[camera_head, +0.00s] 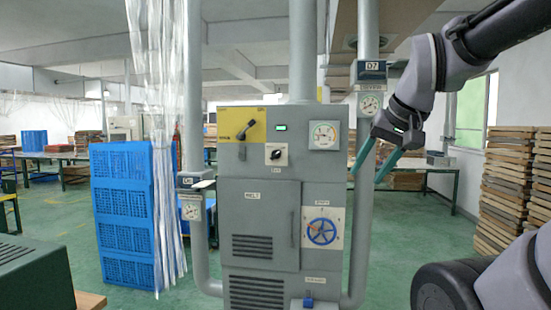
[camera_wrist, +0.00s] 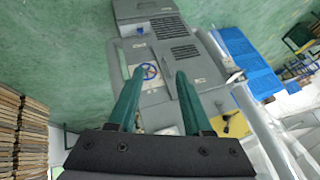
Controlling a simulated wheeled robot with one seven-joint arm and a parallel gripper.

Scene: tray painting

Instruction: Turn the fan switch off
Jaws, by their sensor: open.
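A grey machine cabinet (camera_head: 262,200) stands upright in the middle of the head view. On its upper front are a dark lever (camera_head: 242,131) on a yellow plate and a black rotary knob (camera_head: 275,154) on a white plate. Their labels are too small to read, so I cannot tell which is the fan switch. My gripper (camera_head: 366,176) is open and empty, right of the cabinet and apart from it, fingers pointing down-left. In the wrist view my gripper (camera_wrist: 160,71) frames the cabinet front, and the yellow plate (camera_wrist: 235,126) shows to its right.
The cabinet also carries a green-lit display (camera_head: 280,127), a dial gauge (camera_head: 323,135), a blue handwheel (camera_head: 321,231) and a small blue part (camera_head: 308,302) low down. Pipes flank it. Blue crates (camera_head: 122,215) stand left, wooden pallets (camera_head: 510,190) right. Green floor is clear at right.

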